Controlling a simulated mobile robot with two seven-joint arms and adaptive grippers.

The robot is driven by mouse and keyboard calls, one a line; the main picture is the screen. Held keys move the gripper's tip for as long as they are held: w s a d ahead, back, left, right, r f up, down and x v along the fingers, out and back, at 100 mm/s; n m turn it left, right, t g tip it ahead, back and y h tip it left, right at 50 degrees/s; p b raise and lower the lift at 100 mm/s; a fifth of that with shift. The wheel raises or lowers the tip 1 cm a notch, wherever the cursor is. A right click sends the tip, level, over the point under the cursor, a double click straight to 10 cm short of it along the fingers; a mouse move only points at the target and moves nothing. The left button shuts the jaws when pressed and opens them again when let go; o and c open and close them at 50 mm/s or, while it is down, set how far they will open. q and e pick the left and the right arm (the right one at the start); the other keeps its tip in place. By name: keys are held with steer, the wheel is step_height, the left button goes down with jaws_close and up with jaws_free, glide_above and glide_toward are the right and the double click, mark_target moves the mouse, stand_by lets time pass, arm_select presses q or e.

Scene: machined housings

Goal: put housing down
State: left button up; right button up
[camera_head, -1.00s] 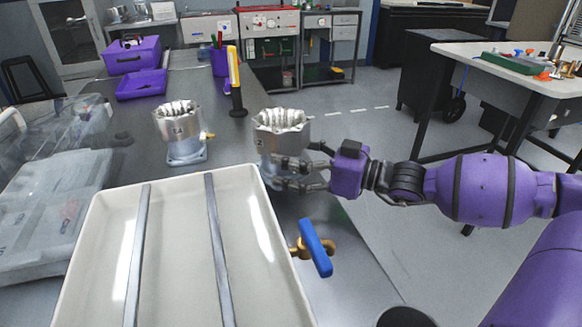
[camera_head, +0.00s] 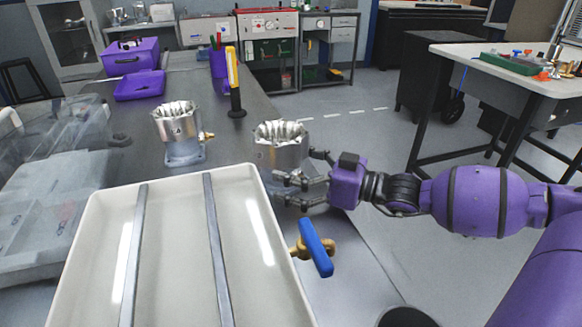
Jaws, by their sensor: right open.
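A silver machined housing (camera_head: 280,146) with a jagged, crown-like top stands upright on the dark bench, just beyond the tray's far right corner. My right gripper (camera_head: 300,176) is beside it on the right and near side, with its fingers spread. Its lower fingers overlap the housing's lower part in the picture, so I cannot tell whether they touch it. The housing's base is partly hidden by the fingers and the tray. A second, similar housing (camera_head: 178,124) stands upright on a grey-blue base to the left. My left gripper is not in view.
A white tray (camera_head: 182,270) with two metal strips fills the near bench. A brass valve with a blue handle (camera_head: 317,248) lies right of it. Clear bins (camera_head: 50,190) stand left. A yellow-black upright tool (camera_head: 235,85) and purple boxes (camera_head: 132,58) stand farther back.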

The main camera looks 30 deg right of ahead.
steer(key=shift+r, duration=0.25)
steer(key=shift+s+d+f, duration=0.1)
steer(key=shift+s+d, duration=0.1)
steer(key=shift+s, duration=0.05)
steer(key=p+v, duration=0.2)
steer(key=v, duration=0.9)
steer(key=shift+s+p, duration=0.2)
steer(key=shift+p, duration=0.1)
steer(key=shift+d, duration=0.1)
